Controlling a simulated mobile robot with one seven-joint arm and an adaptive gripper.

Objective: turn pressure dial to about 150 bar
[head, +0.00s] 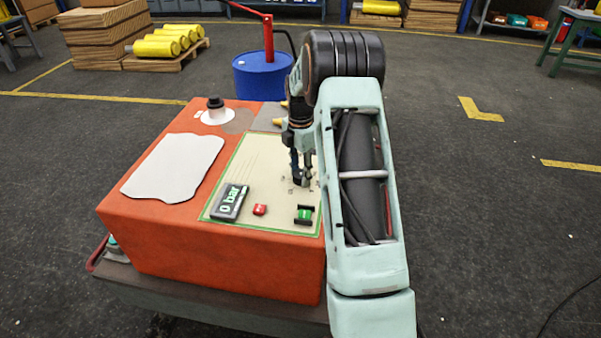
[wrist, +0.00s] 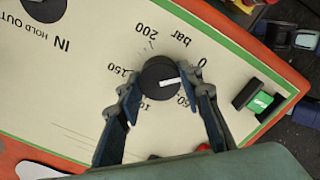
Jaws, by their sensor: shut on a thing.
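The pressure dial (wrist: 157,72) is a round black knob with a white pointer line, on the cream panel (wrist: 75,75). Its scale reads from 0 to 200 bar. The pointer faces right in the wrist view, between the 0 mark and the low marks, away from 150. My gripper (wrist: 160,90) is shut on the dial, one fingertip on each side. In the head view my gripper (head: 300,183) reaches down to the panel and the dial is hidden there. The display (head: 230,202) on the panel reads 0 bar.
A red button (head: 260,209) and a green rocker switch (head: 304,214) sit near the panel's front edge. Another dark knob (wrist: 45,8) marked IN HOLD OUT is at the wrist view's top left. A white sheet (head: 175,168) lies on the orange box (head: 210,263).

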